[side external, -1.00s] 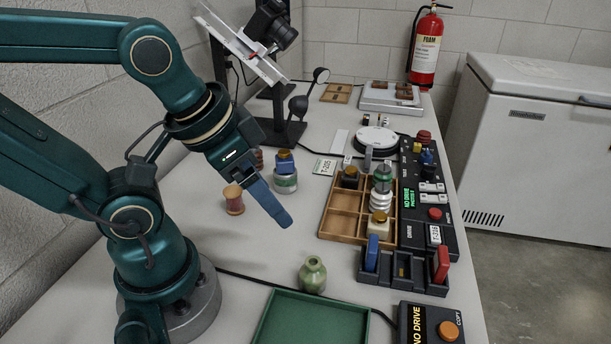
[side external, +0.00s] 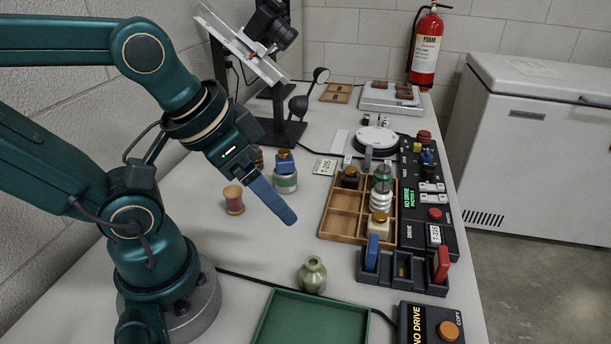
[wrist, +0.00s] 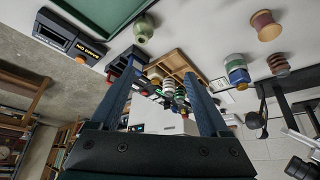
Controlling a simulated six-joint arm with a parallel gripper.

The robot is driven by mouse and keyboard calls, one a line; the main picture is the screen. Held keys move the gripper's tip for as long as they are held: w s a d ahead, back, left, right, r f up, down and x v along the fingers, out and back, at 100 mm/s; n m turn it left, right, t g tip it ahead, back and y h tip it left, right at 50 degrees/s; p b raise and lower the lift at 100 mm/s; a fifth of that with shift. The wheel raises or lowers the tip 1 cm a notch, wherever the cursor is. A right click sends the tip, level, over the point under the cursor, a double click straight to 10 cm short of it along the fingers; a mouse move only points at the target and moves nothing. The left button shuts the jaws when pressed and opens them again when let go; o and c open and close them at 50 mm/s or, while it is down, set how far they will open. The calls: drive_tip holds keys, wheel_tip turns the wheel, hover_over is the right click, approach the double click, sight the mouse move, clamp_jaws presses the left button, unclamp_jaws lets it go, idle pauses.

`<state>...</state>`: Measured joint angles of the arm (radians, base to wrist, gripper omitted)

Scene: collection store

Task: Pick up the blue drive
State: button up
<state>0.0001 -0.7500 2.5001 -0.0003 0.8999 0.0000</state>
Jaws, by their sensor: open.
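The blue drive (side external: 371,253) stands upright in the left part of a dark slotted holder (side external: 405,275), at the front of the wooden compartment tray. A red drive (side external: 441,264) stands in the right part of the same holder. My gripper (side external: 290,219) is in the air to the left of the holder, well apart from the blue drive. In the wrist view my gripper (wrist: 165,95) shows two blue fingers spread wide with nothing held between them. The holder is partly hidden behind a finger there.
A wooden tray (side external: 333,225) with jars stands behind the holder. A green jar (side external: 312,275), a green tray (side external: 270,318) and a "NO DRIVE" box (side external: 430,325) are in front. A wooden spool (side external: 234,200) stands left of my gripper. A black control panel (side external: 442,218) runs along the right.

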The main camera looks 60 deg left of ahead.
idle(0.4)
drive_tip(key=c, duration=0.4)
